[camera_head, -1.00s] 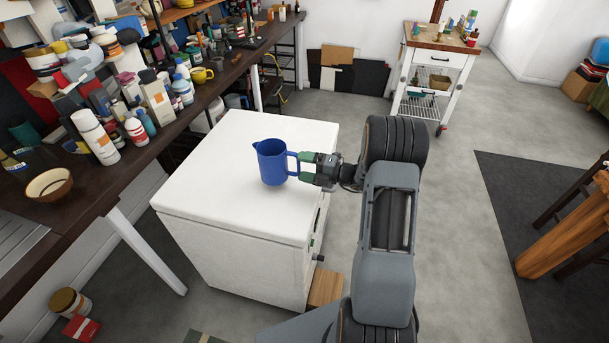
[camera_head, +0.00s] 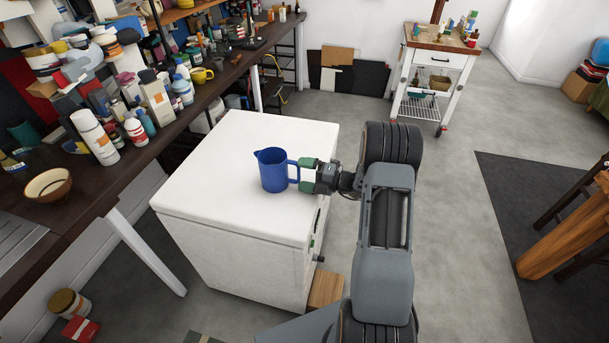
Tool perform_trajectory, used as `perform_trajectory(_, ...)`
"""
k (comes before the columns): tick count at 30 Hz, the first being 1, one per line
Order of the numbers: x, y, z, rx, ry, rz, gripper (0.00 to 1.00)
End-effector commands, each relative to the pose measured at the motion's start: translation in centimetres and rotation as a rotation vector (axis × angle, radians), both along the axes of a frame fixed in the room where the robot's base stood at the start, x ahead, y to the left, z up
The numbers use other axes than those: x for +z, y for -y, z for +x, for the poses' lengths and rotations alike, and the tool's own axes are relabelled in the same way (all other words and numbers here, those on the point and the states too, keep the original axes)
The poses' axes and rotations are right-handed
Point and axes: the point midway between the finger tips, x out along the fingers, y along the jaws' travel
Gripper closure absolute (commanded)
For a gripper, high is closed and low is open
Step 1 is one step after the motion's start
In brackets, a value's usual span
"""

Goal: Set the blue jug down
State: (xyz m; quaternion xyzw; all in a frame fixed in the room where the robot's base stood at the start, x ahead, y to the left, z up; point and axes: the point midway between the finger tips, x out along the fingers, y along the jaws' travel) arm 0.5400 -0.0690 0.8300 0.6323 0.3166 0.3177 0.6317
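The blue jug (camera_head: 273,171) stands upright on the white top of a box-shaped appliance (camera_head: 220,205), with its spout to the left and its handle to the right. My gripper (camera_head: 302,174) is at the handle side of the jug, reaching in from the right.
A dark workbench (camera_head: 118,185) crowded with bottles, cans and a bowl (camera_head: 48,185) runs along the left. The appliance top around the jug is clear. A white wheeled cart (camera_head: 435,75) stands at the back right, with open floor between.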

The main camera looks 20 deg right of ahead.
Motion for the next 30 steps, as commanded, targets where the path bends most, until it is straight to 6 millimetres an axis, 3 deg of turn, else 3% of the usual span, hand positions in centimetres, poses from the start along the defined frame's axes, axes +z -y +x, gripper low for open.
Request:
perform_trajectory(8, 0.4, 0.1, -0.1, -0.001, 0.001, -0.001, 0.00)
perform_trajectory(22, 0.2, 6.7, -4.9, -0.005, 0.000, 0.000, 0.00)
perform_trajectory(30, 0.3, 9.1, -6.8, 0.002, 0.002, -0.005, 0.00)
